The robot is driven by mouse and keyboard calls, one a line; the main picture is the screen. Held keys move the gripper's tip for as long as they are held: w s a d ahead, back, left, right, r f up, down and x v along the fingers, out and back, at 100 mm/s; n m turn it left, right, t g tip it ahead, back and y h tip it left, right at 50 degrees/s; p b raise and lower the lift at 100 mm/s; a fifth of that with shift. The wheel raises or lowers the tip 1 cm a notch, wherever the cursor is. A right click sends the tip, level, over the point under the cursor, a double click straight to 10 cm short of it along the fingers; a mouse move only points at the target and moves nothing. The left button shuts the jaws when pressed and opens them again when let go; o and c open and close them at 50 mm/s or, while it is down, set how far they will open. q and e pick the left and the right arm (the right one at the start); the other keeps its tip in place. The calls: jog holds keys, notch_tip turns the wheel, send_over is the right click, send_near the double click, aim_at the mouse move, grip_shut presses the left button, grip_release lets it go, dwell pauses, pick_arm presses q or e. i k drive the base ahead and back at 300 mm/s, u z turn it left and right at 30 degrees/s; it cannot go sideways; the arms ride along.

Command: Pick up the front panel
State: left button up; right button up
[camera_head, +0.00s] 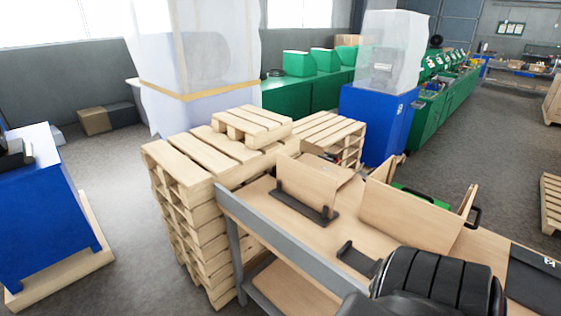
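Light wooden panels stand upright on the workbench (262,196). A smaller panel (308,188) stands at the left in a black holder (303,208). A larger panel (408,216) leans to its right, nearer the middle of the bench. The picture does not show for sure which one is the front panel. A second black bracket (358,259) lies on the bench in front of the larger panel, with no panel in it. Neither my left nor my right gripper can be made out in this view.
A large black ribbed form covers the bench's front right. A dark flat case (536,283) lies at the right edge. Stacked pallets (200,207) stand against the bench's left side. A blue cabinet (40,212) is at far left, with open floor between.

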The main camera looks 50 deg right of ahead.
aim_at(314, 188)
jog(key=z, duration=0.15)
jog(key=i, duration=2.85)
jog(key=z, duration=4.05)
